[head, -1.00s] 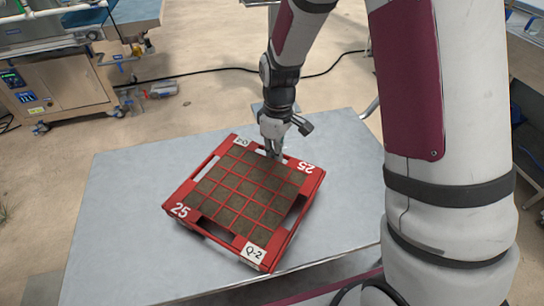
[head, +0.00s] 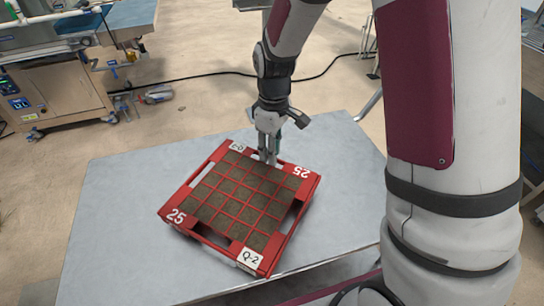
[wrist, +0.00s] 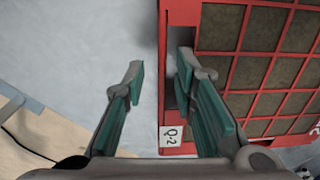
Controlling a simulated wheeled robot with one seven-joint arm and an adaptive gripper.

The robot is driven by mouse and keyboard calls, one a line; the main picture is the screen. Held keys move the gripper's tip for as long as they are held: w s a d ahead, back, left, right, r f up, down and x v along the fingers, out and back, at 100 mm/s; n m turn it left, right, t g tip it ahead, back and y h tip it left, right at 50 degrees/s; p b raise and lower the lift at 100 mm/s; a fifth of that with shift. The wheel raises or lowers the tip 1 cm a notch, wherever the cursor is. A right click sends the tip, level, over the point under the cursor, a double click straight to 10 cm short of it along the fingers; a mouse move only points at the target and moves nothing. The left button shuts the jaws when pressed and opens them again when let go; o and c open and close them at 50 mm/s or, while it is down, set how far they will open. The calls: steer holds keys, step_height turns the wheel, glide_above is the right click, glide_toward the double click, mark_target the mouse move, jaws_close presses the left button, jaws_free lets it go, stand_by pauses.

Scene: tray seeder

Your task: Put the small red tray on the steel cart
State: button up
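The small red tray (head: 193,236) lies flat on a grey metal-topped table, turned at an angle. It has a grid of dark soil cells, white "25" marks and "Q-2" labels. My gripper (head: 268,156) points down at the tray's far edge. In the wrist view my gripper (wrist: 161,78) has its two teal-padded fingers apart. The right finger is over the slot inside the tray's rim and the left finger is outside it, with the rim (wrist: 163,60) between them. Neither finger appears closed on the rim.
The grey table top (head: 115,215) is bare around the tray, with most room to the left. A wheeled machine (head: 60,85) stands on the floor at the back left. A black cable (head: 210,73) crosses the floor behind.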

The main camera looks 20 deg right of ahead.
steer(key=s+d+r+m, duration=0.1)
steer(key=s+r, duration=0.2)
steer(key=r, duration=0.5)
steer(key=s+d+r+m, duration=0.1)
steer(key=s+r, duration=0.1)
steer(key=r, duration=0.5)
steer(key=s+d+r+m+t, duration=0.1)
steer(key=s+r+m, duration=0.1)
steer(key=s, duration=0.8)
steer(key=s+d+r+m+t, duration=0.1)
steer(key=s+m, duration=0.4)
steer(key=s, duration=0.6)
step_height(320, 180, up, 2)
steer(key=shift+s+d+r+t, duration=0.15)
steer(key=shift+s+d+t, duration=0.1)
steer(key=shift+t, duration=0.35)
steer(key=shift+r+p, duration=0.1)
steer(key=shift+p, duration=0.2)
